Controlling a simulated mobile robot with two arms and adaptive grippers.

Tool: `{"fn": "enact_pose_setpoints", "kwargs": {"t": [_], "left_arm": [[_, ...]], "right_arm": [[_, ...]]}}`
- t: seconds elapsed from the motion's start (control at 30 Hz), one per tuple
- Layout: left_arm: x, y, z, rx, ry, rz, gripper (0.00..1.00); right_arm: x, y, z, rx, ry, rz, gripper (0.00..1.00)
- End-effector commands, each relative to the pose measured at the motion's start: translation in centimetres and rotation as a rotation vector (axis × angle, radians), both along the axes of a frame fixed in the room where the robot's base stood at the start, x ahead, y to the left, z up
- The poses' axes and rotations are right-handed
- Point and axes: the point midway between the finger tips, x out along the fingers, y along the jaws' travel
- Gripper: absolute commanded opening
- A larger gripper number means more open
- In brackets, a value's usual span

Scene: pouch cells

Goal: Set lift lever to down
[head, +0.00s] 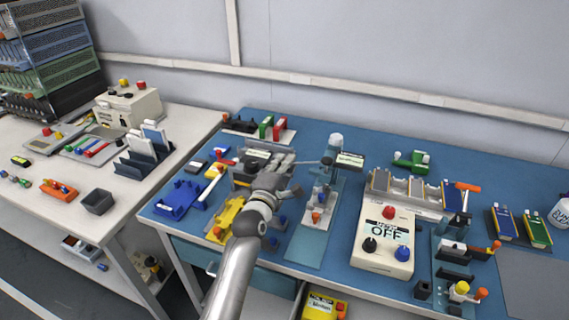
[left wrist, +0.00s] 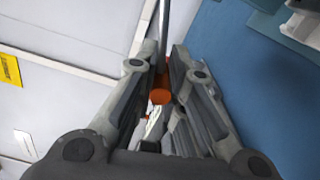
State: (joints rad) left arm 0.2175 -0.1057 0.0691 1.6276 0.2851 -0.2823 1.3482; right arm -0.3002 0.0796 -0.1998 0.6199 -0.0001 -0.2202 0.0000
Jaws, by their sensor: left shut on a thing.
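The lift lever is a thin metal rod (head: 308,162) that runs from the lift's post (head: 328,162) leftward to my left gripper (head: 293,168). It lies nearly level in the head view. In the left wrist view the rod (left wrist: 164,35) ends in an orange knob (left wrist: 161,96) between the fingers of my left gripper (left wrist: 165,75). The gripper is shut on this knob. The fingers hide the knob in the head view. A white label plate (head: 349,160) sits right of the post; its text is too small to read. My right gripper is not in view.
The lift stands on a teal base strip (head: 310,247) on the blue table. A beige box (head: 381,242) reading "OFF" stands to the right. A blue tray (head: 180,197) and a yellow holder (head: 226,217) lie left of my arm. Several small fixtures crowd around my gripper.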

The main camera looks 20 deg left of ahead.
Motion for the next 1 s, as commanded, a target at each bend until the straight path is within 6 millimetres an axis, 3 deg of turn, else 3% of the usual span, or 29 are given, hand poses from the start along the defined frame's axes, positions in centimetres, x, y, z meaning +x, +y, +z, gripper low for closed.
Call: {"fn": "enact_pose_setpoints", "kwargs": {"t": [0.03, 0.17, 0.2, 0.37, 0.77, 1.0], "left_arm": [[-0.2, -0.1, -1.2, 0.009, 0.024, -0.003, 0.0], [-0.2, -0.1, -1.2, 0.01, 0.024, -0.003, 0.0], [-0.2, -0.1, -1.2, 0.01, 0.024, -0.003, 0.15], [-0.2, -0.1, -1.2, 0.007, 0.024, -0.003, 0.35], [-0.5, 0.0, -0.6, 0.003, 0.011, -0.001, 0.35], [-4.3, 0.1, -0.7, 0.002, 0.012, 0.0, 0.35]], "right_arm": [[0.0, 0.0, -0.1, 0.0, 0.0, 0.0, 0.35], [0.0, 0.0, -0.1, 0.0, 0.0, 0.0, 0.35], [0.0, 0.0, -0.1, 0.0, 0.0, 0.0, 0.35], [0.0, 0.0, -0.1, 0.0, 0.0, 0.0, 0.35], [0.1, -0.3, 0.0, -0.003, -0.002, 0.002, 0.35], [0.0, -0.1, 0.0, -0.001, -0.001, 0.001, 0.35]]}}
